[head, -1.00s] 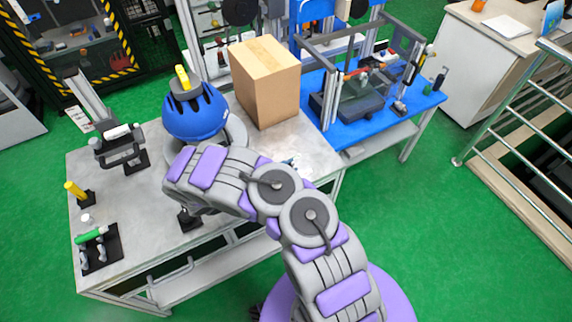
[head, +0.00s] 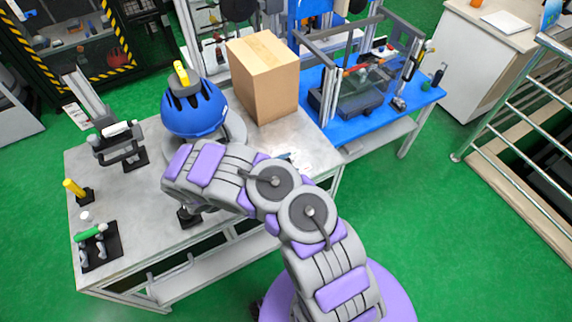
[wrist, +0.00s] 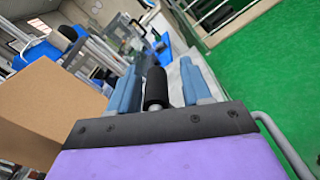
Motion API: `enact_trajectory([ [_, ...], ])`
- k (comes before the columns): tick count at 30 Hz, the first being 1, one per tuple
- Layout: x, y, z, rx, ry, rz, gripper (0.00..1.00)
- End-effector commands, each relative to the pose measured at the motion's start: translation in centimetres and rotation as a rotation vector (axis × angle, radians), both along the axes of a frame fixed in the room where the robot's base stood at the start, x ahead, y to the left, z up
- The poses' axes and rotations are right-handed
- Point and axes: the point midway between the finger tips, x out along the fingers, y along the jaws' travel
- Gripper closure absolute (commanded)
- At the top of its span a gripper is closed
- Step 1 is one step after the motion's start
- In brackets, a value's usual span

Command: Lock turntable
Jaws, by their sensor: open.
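The grey turntable (head: 235,128) stands on the metal table, with a blue helmet (head: 194,110) on it that carries a yellow-topped dark clamp. My arm hides part of the turntable. In the wrist view, my gripper (wrist: 157,85) is open, its two blue-grey fingers apart. A black cylindrical handle (wrist: 156,88) on a metal stem shows between the fingers. I cannot tell whether the fingers touch it. In the head view my gripper is hidden behind my arm.
A cardboard box (head: 266,85) stands behind the turntable and also fills the left of the wrist view (wrist: 45,112). A dark clamp stand (head: 122,145), a yellow peg (head: 74,188) and a green-handled tool (head: 90,232) occupy the table's left side. A blue table (head: 350,122) adjoins at right.

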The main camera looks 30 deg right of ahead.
Motion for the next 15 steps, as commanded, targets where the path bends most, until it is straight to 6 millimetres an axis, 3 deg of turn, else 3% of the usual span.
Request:
enact_trajectory([
  [4,0.0,0.5,0.0,0.001,-0.001,0.002,0.52],
  [8,0.1,2.2,0.1,0.003,-0.002,0.004,0.52],
  [15,-0.1,7.4,0.0,0.003,-0.001,0.005,0.52],
])
